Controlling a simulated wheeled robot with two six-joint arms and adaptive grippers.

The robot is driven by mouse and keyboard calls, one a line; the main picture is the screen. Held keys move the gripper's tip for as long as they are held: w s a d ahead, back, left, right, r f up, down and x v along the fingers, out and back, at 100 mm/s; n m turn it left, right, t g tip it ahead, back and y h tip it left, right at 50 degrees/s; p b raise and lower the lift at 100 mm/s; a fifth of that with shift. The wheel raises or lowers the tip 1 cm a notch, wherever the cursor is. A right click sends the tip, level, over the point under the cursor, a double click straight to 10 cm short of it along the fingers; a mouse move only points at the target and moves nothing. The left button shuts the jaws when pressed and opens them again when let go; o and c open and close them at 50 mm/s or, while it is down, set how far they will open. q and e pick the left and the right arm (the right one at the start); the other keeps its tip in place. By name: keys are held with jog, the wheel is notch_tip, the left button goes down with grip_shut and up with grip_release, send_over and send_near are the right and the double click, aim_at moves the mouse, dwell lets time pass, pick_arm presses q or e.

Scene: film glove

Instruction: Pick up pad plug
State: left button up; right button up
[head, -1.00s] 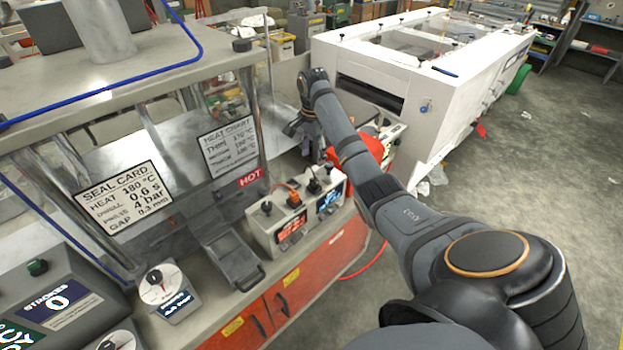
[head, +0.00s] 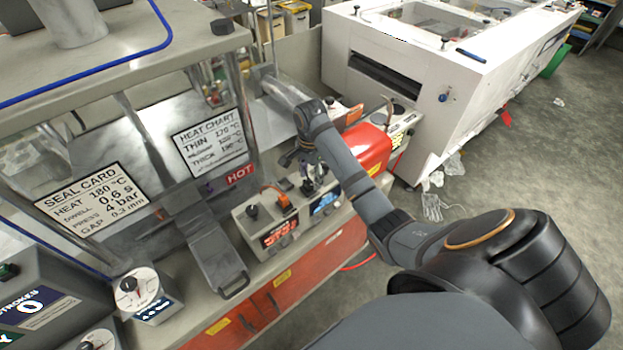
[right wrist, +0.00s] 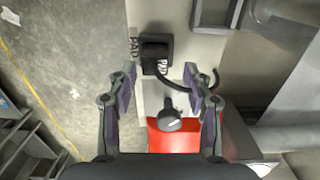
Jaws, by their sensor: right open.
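The pad plug (right wrist: 155,48) is a black plug beside a "PAD" label in the right wrist view, with a dark cable curving off to the right. My right gripper (right wrist: 160,82) is open and empty, its fingers apart on either side of the strip in front of the plug. The plug lies ahead of the fingertips and is not between them. In the head view my right gripper (head: 308,168) hangs over the right end of the control box, partly hiding the sockets there. My left gripper is not in view.
The control box (head: 246,227) has red and blue displays, and an orange plug (head: 278,196) stands on it. A red rounded body (head: 372,150) and a white machine (head: 400,75) are close on the right.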

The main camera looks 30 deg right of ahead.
jog(key=shift+s+a+r, duration=0.2)
jog(key=shift+a+r, duration=0.15)
jog(key=shift+a, duration=0.3)
jog(key=shift+c, duration=0.4)
jog(key=shift+s+a+r, duration=0.3)
jog(key=shift+s+a, duration=0.05)
jog(key=shift+a, duration=0.15)
jog(key=c, duration=0.5)
jog(key=shift+d+f, duration=0.1)
jog(key=shift+d, duration=0.05)
jog(key=shift+c, duration=1.1)
jog(key=shift+w+d+f, duration=0.1)
jog(key=shift+w+d, duration=0.05)
jog(key=shift+c, duration=1.3)
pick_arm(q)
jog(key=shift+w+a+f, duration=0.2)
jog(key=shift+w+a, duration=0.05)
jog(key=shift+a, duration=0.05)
pick_arm(e)
grip_shut()
